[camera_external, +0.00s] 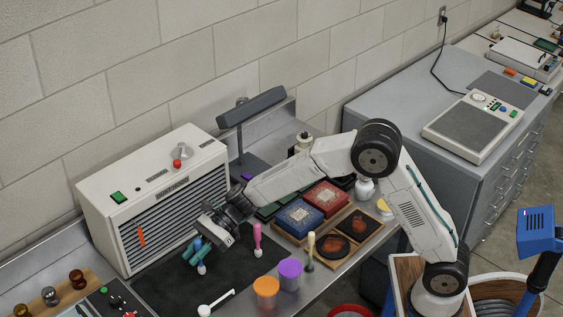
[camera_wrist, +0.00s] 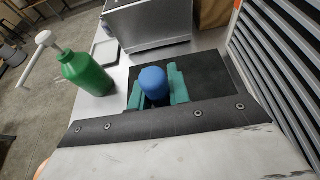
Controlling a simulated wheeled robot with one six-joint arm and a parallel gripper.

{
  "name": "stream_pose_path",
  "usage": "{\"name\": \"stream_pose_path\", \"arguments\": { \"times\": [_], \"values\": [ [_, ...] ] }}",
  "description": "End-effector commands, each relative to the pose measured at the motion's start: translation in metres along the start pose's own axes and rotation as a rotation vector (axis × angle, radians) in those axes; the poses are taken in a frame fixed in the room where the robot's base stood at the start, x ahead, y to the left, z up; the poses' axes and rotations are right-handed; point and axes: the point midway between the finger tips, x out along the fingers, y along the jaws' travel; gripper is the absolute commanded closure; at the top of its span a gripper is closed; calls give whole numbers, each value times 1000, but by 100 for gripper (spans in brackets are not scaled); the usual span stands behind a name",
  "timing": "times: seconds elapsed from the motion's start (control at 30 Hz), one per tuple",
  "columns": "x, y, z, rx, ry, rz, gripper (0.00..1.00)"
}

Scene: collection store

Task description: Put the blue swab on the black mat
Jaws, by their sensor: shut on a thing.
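My gripper (camera_external: 197,252) is shut on the blue swab (camera_external: 198,243), over the left part of the black mat (camera_external: 190,290). The swab's white tip (camera_external: 202,268) points down; I cannot tell whether it touches the mat. In the wrist view the swab's rounded blue end (camera_wrist: 154,82) sits between the teal fingers of my gripper (camera_wrist: 157,86), with the black mat (camera_wrist: 212,68) below. The swab's lower part is hidden there.
A pink swab (camera_external: 257,238) stands on the mat's right part. A white-tipped swab (camera_external: 217,302) lies near the front. Orange (camera_external: 266,293) and purple (camera_external: 290,274) cups stand at the front right. A white vented unit (camera_external: 160,200) stands behind. A green bottle (camera_wrist: 87,75) shows left.

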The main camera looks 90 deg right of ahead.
Motion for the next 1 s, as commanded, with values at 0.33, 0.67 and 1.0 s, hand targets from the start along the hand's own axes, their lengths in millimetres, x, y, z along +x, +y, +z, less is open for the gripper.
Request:
{"name": "stream_pose_path", "arguments": {
  "times": [0.33,0.67,1.0],
  "values": [
    [11,2,-30,3,1,1,100],
    [12,2,-33,3,1,1,60],
    [9,2,-29,3,1,0,60]
  ]
}}
